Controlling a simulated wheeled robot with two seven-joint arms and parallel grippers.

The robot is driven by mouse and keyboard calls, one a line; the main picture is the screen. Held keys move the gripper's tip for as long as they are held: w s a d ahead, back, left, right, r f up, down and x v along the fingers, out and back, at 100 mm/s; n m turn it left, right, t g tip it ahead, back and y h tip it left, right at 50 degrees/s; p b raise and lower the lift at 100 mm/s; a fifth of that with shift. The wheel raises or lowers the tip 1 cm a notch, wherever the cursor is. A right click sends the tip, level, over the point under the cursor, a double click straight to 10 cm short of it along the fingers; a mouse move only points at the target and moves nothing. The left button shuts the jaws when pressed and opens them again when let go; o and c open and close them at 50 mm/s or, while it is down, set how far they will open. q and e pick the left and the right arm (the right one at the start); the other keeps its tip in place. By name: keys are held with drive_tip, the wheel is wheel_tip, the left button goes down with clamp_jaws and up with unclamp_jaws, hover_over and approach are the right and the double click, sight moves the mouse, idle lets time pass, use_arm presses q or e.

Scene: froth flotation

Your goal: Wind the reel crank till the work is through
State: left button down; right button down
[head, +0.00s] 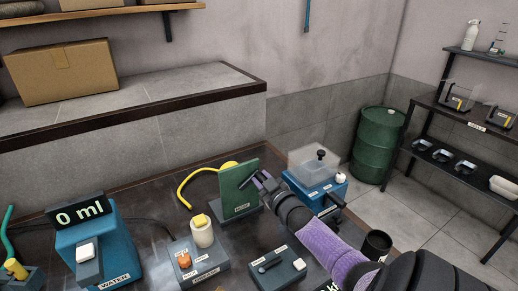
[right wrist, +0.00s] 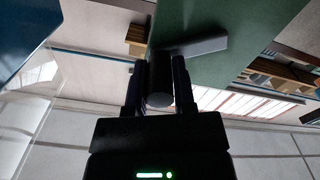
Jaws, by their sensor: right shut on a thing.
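The reel is an upright green panel (head: 238,190) standing on the dark bench, with a yellow hose (head: 186,185) running out behind it to the left. My right gripper (head: 260,183) is at the panel's right side, shut on the crank's dark handle. In the right wrist view, the fingers (right wrist: 159,82) sit on both sides of the dark round handle (right wrist: 160,99). The short grey crank arm (right wrist: 198,47) runs from it across the green panel (right wrist: 215,75). My left gripper is not in view.
A blue machine with a clear cover (head: 318,165) stands close to the right of the reel. A blue water dispenser (head: 90,240) reading "0 ml", a grey switch box (head: 202,268) and a dark control box (head: 277,270) stand in front. A green barrel (head: 378,145) is on the floor.

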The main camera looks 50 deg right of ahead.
drive_tip(key=m, duration=0.1)
drive_tip(key=f+m+b, duration=0.1)
drive_tip(key=shift+s+d+f+m, duration=0.1)
drive_tip(key=shift+d+f+m, duration=0.1)
drive_tip(key=shift+d+m, duration=0.15)
drive_tip(key=shift+f+m+b, duration=0.4)
drive_tip(key=shift+f+m, duration=0.05)
drive_tip(key=shift+m, duration=0.65)
drive_tip(key=shift+f+m+b, duration=0.4)
drive_tip(key=shift+f+m, duration=0.1)
drive_tip(key=shift+m, duration=0.55)
drive_tip(key=shift+f+m+b, duration=0.4)
drive_tip(key=shift+f+m, duration=0.05)
drive_tip(key=shift+m, duration=0.65)
drive_tip(key=shift+c, duration=2.2)
unclamp_jaws()
wheel_tip(320, 180, up, 10)
drive_tip(key=p, duration=0.5)
